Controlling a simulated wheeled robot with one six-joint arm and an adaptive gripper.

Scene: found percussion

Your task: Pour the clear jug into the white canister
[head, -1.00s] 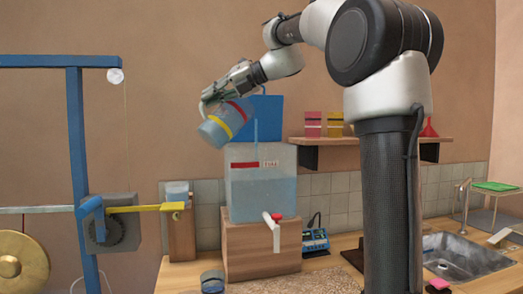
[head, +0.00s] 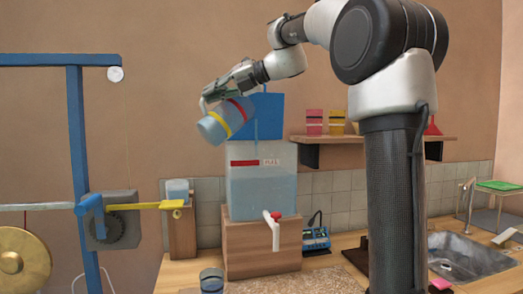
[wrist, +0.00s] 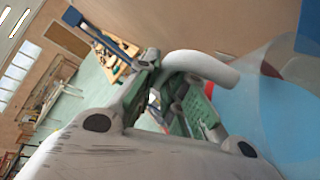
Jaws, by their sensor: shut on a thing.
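My gripper (head: 213,95) is shut on the handle of the clear jug (head: 236,114), which has a red and a yellow band and looks bluish. The jug is held tilted in the air, one end low to the left, above and left of a whitish see-through tank (head: 275,155). The tank best fits the white canister; it has a red strip, bluish contents and a white tap with a red knob, and stands on a wooden block (head: 250,250). In the wrist view the pale curved handle (wrist: 205,66) and the jug's blue side (wrist: 285,115) show. I see no clear stream.
A blue square-sided thing (head: 269,108) is above the tank, behind the jug. A small clear container (head: 177,190) stands on a wooden post at left. A blue frame (head: 77,140) with a gong (head: 20,262) is further left. A shelf (head: 380,140) and sink (head: 465,255) are right.

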